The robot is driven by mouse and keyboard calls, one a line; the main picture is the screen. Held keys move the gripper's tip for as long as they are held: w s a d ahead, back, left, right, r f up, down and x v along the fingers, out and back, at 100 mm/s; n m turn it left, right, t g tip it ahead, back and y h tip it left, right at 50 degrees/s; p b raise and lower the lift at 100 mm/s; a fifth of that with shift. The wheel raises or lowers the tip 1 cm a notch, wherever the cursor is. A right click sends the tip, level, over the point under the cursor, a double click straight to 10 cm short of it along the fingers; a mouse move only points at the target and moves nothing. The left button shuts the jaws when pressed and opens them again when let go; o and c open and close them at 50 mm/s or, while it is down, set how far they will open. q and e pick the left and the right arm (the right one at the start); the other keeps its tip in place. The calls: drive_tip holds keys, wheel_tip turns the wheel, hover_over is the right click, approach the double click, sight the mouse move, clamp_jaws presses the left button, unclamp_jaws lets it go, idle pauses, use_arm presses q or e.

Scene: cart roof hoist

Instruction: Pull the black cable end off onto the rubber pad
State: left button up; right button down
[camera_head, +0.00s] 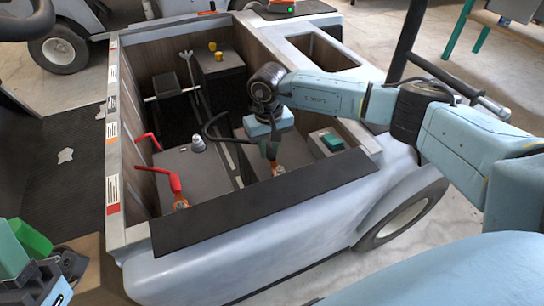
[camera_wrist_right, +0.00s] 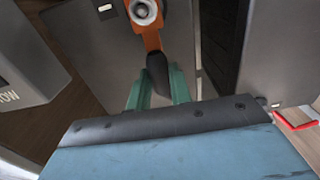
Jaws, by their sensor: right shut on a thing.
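My right gripper (camera_head: 270,150) reaches down into the cart's open bay. In the right wrist view its two teal fingers (camera_wrist_right: 160,88) are shut on the black cable end (camera_wrist_right: 157,72). The end's orange lug (camera_wrist_right: 152,38) runs up to a round metal terminal (camera_wrist_right: 143,11) on a grey battery and appears seated on it. In the head view the lug (camera_head: 278,170) shows just below the fingers. A wide black pad (camera_head: 260,208) lies along the cart's near edge; its material is unclear. My left gripper (camera_head: 20,245) is partly visible at the lower left, its jaws unclear.
A grey battery (camera_head: 195,165) has a pale knob on top. The bay walls (camera_head: 125,150) surround my right gripper.

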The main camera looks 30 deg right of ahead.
drive_tip(key=shift+w, duration=0.2)
drive_tip(key=shift+w+b, duration=0.6)
drive_tip(key=shift+w, duration=0.4)
drive_tip(key=shift+w+d, duration=0.15)
drive_tip(key=shift+w, duration=1.05)
